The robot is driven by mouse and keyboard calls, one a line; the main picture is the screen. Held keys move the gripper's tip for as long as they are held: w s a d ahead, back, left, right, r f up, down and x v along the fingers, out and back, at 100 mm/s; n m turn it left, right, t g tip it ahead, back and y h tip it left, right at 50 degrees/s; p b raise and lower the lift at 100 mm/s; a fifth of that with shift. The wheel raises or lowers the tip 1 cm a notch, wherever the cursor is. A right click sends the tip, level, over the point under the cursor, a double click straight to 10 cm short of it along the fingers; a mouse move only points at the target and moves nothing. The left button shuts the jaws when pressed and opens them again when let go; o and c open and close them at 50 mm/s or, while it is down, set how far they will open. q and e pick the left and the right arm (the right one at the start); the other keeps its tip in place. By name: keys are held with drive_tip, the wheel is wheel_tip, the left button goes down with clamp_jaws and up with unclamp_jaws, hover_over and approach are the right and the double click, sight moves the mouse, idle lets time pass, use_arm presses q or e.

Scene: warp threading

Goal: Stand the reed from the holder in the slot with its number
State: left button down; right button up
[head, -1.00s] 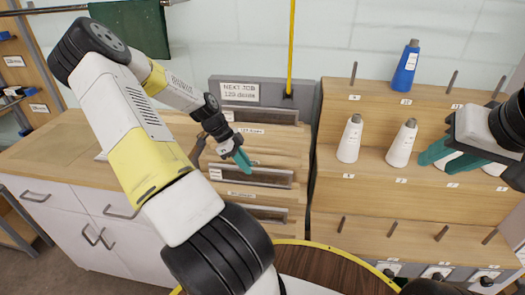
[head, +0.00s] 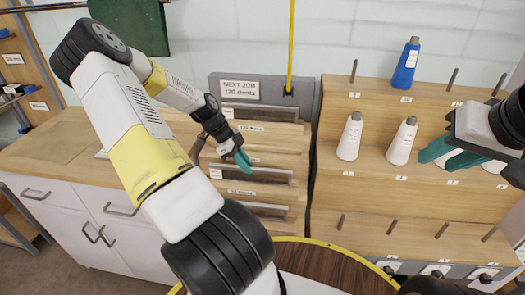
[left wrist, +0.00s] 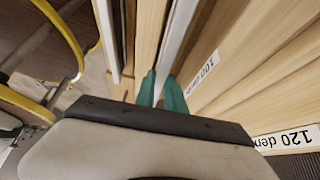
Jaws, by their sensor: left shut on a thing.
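The slotted wooden rack (head: 291,160) stands on the bench, with numbered labels along its steps. A grey sign (head: 240,89) behind it reads "NEXT JOB 120 dents". Long grey reeds lie along the rack: a top one (head: 272,113), a middle one (head: 270,175) with a white end label, and a lower one (head: 268,211). My left gripper (head: 243,162) points down at the middle reed. In the left wrist view its teal fingers (left wrist: 161,88) are shut on a thin pale reed (left wrist: 181,35), beside a "100" label. My right gripper (head: 450,156) is open in front of white cones.
A stepped wooden cone stand (head: 365,190) with pegs, white cones (head: 350,137) and a blue cone (head: 406,64) stands right of the rack. A yellow post (head: 291,45) rises behind the rack. A yellow-rimmed round top (head: 315,242) lies in front. The bench at left is mostly clear.

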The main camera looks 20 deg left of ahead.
use_arm(q)
drive_tip(key=c, duration=1.3)
unclamp_jaws()
drive_tip(key=v, duration=0.8)
drive_tip(key=shift+d, duration=0.1)
drive_tip(key=s+d+r+n+y, duration=0.3)
drive_tip(key=d+r, duration=0.4)
drive_tip(key=s+d+r+n+y, duration=0.2)
drive_tip(key=s+d+r+n, duration=0.15)
drive_tip(key=d+r, duration=0.4)
drive_tip(key=s+d+r+n+t, duration=0.1)
drive_tip(key=s+d+r+n, duration=0.1)
drive_tip(key=s+r, duration=0.1)
drive_tip(key=s+d+r+n+t+h, duration=0.1)
drive_tip(key=s+d+r+n+t, duration=0.1)
drive_tip(key=s+r+n, duration=0.1)
drive_tip(key=s+d+r+n+t, duration=0.1)
drive_tip(key=s+d+r+n, duration=0.2)
drive_tip(key=s, duration=0.1)
drive_tip(key=shift+s+r+t, duration=0.1)
drive_tip(key=shift+t, duration=0.3)
